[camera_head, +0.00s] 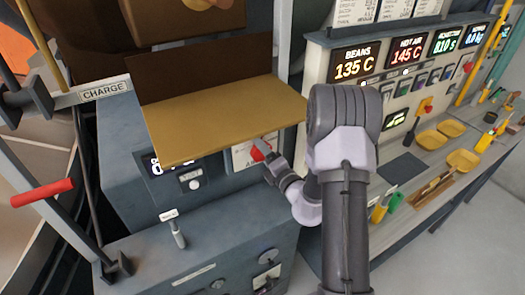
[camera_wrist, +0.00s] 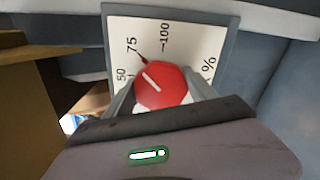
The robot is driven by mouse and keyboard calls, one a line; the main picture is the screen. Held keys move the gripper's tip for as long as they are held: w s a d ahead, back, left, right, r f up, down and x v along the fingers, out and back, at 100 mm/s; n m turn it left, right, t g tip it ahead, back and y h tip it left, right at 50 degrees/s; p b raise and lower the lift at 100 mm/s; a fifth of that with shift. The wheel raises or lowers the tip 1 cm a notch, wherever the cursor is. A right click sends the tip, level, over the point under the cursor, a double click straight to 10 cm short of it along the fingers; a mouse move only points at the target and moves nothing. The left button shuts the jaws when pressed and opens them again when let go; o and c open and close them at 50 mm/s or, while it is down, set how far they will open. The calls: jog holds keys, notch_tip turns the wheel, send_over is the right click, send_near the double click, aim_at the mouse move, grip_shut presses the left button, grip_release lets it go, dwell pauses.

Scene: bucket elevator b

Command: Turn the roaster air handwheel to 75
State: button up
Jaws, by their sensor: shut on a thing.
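The red roaster air handwheel (camera_wrist: 165,87) sits on a white dial plate (camera_wrist: 205,45) in the wrist view. The plate shows 50, 75, 100 and a % sign. A small dark red pointer at the wheel's upper left edge points at the 75 mark. A white line crosses the wheel's face. My gripper (camera_wrist: 163,100) is shut on the wheel, one finger on each side; its body hides the wheel's lower part. In the head view the red wheel (camera_head: 260,151) shows at my gripper (camera_head: 268,160), under the tan tray, with the plate partly hidden.
A tan tray (camera_head: 225,117) juts out just above my gripper. A lever with a red grip (camera_head: 42,192) and a CHARGE sign (camera_head: 104,91) are at left. A display panel reading BEANS 135 C (camera_head: 355,64) and a bench with yellow trays (camera_head: 464,160) are at right.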

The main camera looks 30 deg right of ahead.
jog(key=o, duration=1.4)
jog(key=shift+s, duration=0.1)
jog(key=s+p, duration=0.1)
jog(key=s, duration=0.4)
jog(key=s+p, duration=0.1)
jog(key=s, duration=0.5)
jog(key=s+p, duration=0.2)
jog(key=s, duration=0.4)
jog(key=shift+s+d+r, duration=0.1)
jog(key=shift+s+d, duration=0.05)
jog(key=shift+d, duration=0.15)
